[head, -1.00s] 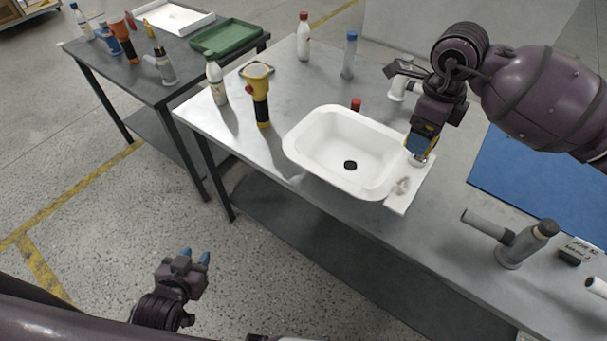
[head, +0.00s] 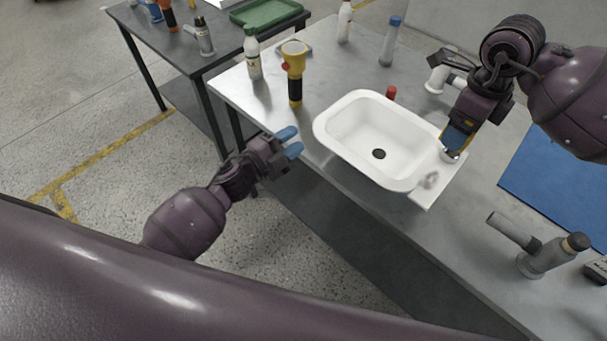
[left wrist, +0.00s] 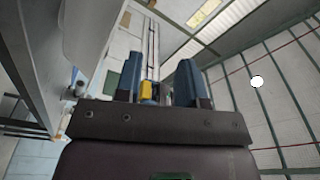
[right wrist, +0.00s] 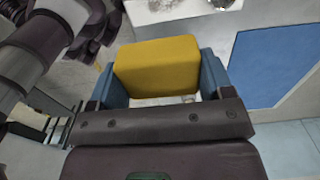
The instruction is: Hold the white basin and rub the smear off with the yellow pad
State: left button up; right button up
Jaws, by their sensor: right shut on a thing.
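The white basin (head: 340,108) sits on the metal bench near its front edge, with a dark drain hole inside. A flat white ledge (head: 450,182) runs along its right side and carries a greyish smear (head: 430,180). My right gripper (head: 451,150) is shut on the yellow pad (right wrist: 157,67), at the ledge just behind the smear; contact with the ledge cannot be told. My left gripper (head: 290,142) is open and empty, left of the basin and apart from it. Its two blue fingers stand apart in the left wrist view (left wrist: 158,80).
A yellow-black torch (head: 294,75) and a white bottle (head: 253,58) stand left of the basin. A red cap (head: 391,92) sits behind it.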

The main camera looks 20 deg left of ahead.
aim_at(355, 167)
pick_arm(q)
jog(key=s+d+f+m+g+h, duration=0.5)
jog(key=s+m+g, duration=0.15)
jog(key=m, duration=0.35)
jog(key=shift+g, duration=0.35)
jog(key=x, duration=1.1)
jog(key=shift+w+d+r, duration=0.15)
jog(key=shift+w+r, duration=0.2)
jog(key=shift+w, duration=0.15)
jog(key=shift+c, duration=0.3)
grip_shut()
jog(key=shift+o, duration=0.5)
grip_release()
jog(key=shift+c, duration=0.3)
grip_shut()
